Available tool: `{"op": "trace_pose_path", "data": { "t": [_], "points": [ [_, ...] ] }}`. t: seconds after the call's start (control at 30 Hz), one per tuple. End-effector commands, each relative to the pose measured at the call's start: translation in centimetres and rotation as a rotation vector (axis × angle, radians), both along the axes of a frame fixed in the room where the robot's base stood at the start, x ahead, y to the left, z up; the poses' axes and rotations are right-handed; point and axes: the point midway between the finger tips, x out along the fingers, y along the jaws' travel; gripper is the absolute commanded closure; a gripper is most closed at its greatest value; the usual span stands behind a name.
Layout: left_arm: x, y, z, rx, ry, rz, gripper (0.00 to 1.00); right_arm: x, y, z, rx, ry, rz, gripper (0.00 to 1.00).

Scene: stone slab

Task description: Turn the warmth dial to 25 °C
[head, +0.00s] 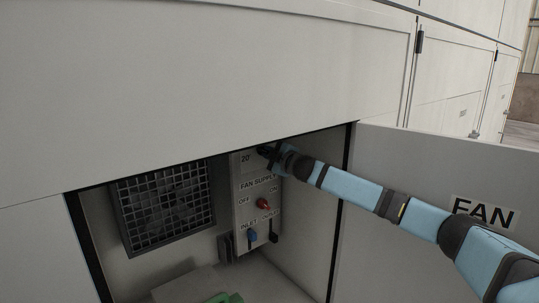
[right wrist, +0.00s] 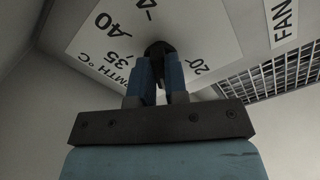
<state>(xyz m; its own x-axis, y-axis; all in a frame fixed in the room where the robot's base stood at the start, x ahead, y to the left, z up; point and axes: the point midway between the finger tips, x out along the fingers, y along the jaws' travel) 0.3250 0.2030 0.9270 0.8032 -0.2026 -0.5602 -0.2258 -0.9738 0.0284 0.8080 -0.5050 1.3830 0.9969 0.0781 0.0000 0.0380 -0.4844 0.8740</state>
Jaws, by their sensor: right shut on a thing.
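The warmth dial is a dark round knob (right wrist: 158,48) on a white scale plate (right wrist: 100,30) in the right wrist view. The marks 20, 35 and 40 and part of the word "WARMTH °C" are readable around it; the knob's pointer is hidden, so its setting cannot be read. My right gripper (right wrist: 159,72) is shut on the knob, one blue finger on each side. In the head view my right gripper (head: 268,152) is at the top of the grey control panel (head: 241,190), covering the dial; a "20" shows beside it. My left gripper is not in view.
Below the dial the panel has a red switch (head: 264,204) marked fan supply, a blue lever (head: 252,236) and a black lever (head: 273,237). A fan grille (head: 165,210) is to the left. The open door (head: 400,165) marked FAN stands at the right, behind my arm.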

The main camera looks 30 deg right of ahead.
Motion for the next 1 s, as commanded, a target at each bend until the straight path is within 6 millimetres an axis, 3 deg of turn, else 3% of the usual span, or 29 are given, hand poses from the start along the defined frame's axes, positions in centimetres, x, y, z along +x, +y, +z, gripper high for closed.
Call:
{"op": "trace_pose_path", "data": {
  "t": [0.3,0.77,0.8,0.87,1.0],
  "points": [
    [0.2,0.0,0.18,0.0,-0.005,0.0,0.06,-0.01,-0.02,-0.08,-0.095,-0.005,0.0,1.0],
    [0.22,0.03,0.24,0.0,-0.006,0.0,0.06,-0.01,-0.01,-0.11,-0.107,-0.006,0.0,1.0],
    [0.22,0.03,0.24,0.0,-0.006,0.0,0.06,-0.01,-0.01,-0.11,-0.107,-0.006,0.0,0.77],
    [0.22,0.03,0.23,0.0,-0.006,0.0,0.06,-0.01,-0.01,-0.09,-0.107,-0.006,0.0,0.63],
    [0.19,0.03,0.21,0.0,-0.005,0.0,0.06,-0.01,-0.01,-0.04,-0.106,-0.007,0.0,0.61]
  ]
}}
